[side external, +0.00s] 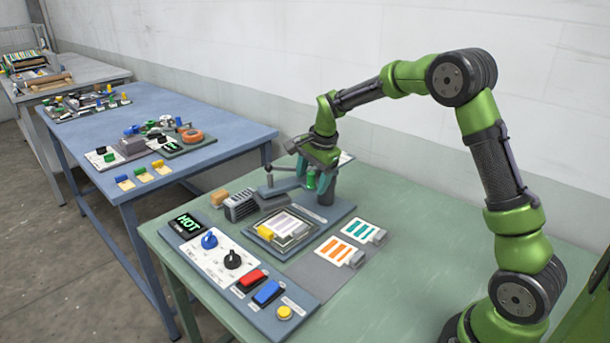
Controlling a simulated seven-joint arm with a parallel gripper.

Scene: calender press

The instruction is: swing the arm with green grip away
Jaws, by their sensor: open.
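The swing arm (284,187) is a grey-blue bar reaching left from a dark post (327,192) at the back of the press plate. Its green grip (311,179) is a small upright cylinder near the post. My gripper (314,178) points down over the grip with its jaws open. The grip appears to be between or just beside the fingers; contact cannot be told from this view. A flat bed (284,242) with a striped white card (290,223) and a yellow block (267,232) lies in front of the swing arm.
A control panel (225,262) with a HOT display (187,224), blue and black knobs, and red and blue switches stands front left. Cards with orange (335,252) and teal stripes (361,230) lie to the right. The green table (420,260) is clear further right.

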